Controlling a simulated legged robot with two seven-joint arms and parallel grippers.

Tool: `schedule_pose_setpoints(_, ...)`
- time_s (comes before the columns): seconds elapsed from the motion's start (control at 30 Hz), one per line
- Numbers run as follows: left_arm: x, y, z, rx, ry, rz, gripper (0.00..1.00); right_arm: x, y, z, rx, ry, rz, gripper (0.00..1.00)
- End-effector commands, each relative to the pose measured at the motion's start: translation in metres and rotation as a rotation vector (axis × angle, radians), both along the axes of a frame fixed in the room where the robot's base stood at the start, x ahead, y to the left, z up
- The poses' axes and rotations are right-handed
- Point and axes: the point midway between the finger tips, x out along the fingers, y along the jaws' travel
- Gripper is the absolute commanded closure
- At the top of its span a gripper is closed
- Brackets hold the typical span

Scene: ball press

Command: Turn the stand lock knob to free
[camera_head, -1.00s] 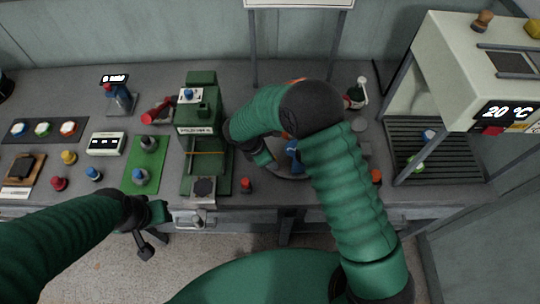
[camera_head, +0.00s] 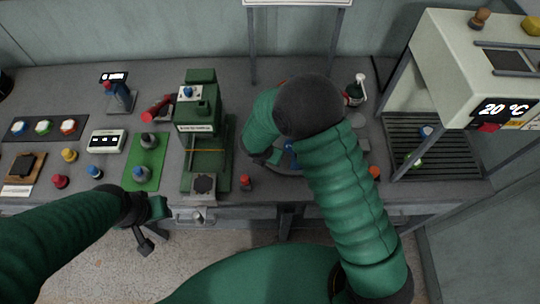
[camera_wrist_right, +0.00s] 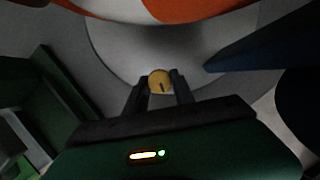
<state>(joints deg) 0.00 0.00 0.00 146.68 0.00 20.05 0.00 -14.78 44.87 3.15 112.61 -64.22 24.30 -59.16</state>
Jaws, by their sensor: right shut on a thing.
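The stand lock knob (camera_wrist_right: 160,82) is a small yellow-orange round knob with a dark mark on its face, in the middle of the right wrist view. My right gripper (camera_wrist_right: 159,90) has its two dark fingers on either side of the knob and is shut on it. The knob sits in front of a round grey plate (camera_wrist_right: 125,55). In the head view my right arm hides the knob and most of the stand; a bit of blue (camera_head: 290,150) shows beside the arm. My left gripper (camera_head: 149,238) hangs over the bench's front edge, away from the knob; its finger gap is unclear.
A green press (camera_head: 203,130) stands left of my right arm, with a small red-topped piece (camera_head: 246,183) by its base. An orange curved part (camera_wrist_right: 200,12) and a dark blue part (camera_wrist_right: 265,42) lie close above my right fingers. A heater cabinet (camera_head: 425,75) stands right.

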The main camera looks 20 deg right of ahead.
Motion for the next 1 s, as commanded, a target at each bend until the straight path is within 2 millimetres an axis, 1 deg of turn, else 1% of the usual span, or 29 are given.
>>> schedule_pose_setpoints(0.03, 0.0, 0.0, 0.0, 0.0, 0.0, 0.0, 0.64, 0.002, 0.0, 0.002, 0.0, -0.006, 0.005, 1.0)
schedule_pose_setpoints(0.4, 0.0, 0.0, 0.0, 0.0, 0.0, 0.0, 0.64, 0.003, 0.0, 0.002, -0.001, -0.006, 0.007, 1.0)
schedule_pose_setpoints(0.43, 0.0, 0.0, 0.0, 0.0, 0.0, 0.0, 0.64, 0.003, 0.0, 0.002, -0.001, -0.006, 0.007, 0.66)
schedule_pose_setpoints(0.57, 0.0, 0.0, 0.0, 0.0, 0.0, 0.0, 0.64, 0.002, 0.0, 0.002, 0.0, -0.004, 0.007, 0.49)
schedule_pose_setpoints(0.87, 0.0, 0.0, 0.0, 0.0, 0.0, 0.0, 0.64, 0.001, 0.0, 0.002, 0.0, -0.003, 0.006, 0.48)
schedule_pose_setpoints(0.93, 0.0, 0.0, 0.001, 0.0, 0.0, 0.0, 0.64, 0.0, 0.001, 0.006, 0.001, -0.004, 0.006, 0.48)
schedule_pose_setpoints(1.0, 0.0, 0.0, 0.003, 0.0, 0.0, 0.0, 0.64, -0.002, 0.004, 0.016, 0.002, -0.005, 0.006, 0.48)
